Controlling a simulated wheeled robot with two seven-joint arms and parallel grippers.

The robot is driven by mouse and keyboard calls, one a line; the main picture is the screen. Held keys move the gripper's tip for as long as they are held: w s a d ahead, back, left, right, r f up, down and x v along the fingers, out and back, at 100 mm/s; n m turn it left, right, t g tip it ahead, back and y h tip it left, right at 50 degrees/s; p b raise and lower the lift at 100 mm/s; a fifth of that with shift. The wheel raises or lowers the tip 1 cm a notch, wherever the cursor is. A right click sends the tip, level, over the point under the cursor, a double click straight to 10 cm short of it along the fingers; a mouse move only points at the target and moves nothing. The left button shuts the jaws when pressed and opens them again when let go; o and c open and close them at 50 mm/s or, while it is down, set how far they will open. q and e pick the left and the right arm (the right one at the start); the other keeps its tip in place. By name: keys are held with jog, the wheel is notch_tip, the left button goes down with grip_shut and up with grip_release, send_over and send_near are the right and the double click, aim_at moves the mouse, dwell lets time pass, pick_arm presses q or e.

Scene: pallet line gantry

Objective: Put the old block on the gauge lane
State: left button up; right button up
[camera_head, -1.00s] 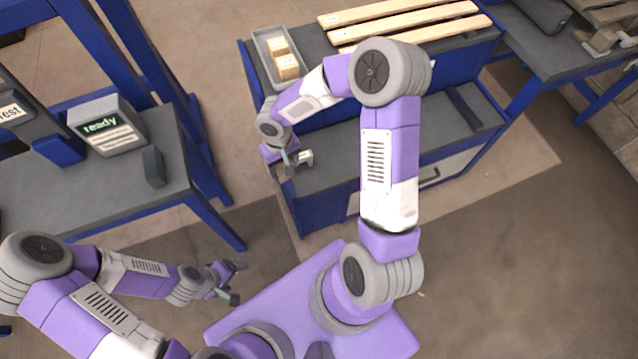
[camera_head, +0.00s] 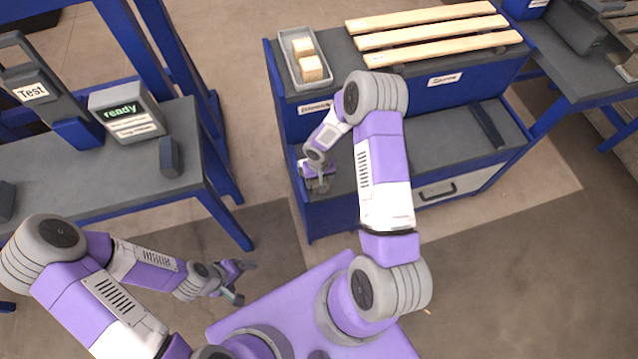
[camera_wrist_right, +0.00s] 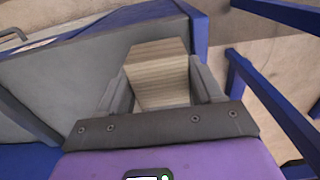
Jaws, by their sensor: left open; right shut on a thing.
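In the right wrist view, a pale wooden block (camera_wrist_right: 158,72) with visible grain sits between the two fingers of my right gripper (camera_wrist_right: 160,90), which is shut on it. In the head view, my right gripper (camera_head: 320,185) is over the left end of the workbench's lower grey shelf (camera_head: 440,140); the block cannot be made out there. My left gripper (camera_head: 244,281) is open and empty, low beside my purple base. I cannot tell which surface is the gauge lane.
A grey tray (camera_head: 286,52) holding two wooden blocks (camera_head: 311,68) stands on the bench top beside several long wooden slats (camera_head: 430,38). A dark bar (camera_head: 487,124) lies on the shelf's right side. At left, a table (camera_head: 60,185) carries a "ready" display (camera_head: 127,116). Floor lies between.

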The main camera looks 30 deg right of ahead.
notch_tip(320, 180, down, 2)
jog(key=shift+f, duration=0.15)
jog(key=shift+f+b, duration=0.15)
jog(key=shift+b, duration=0.3)
jog(key=o, duration=1.2)
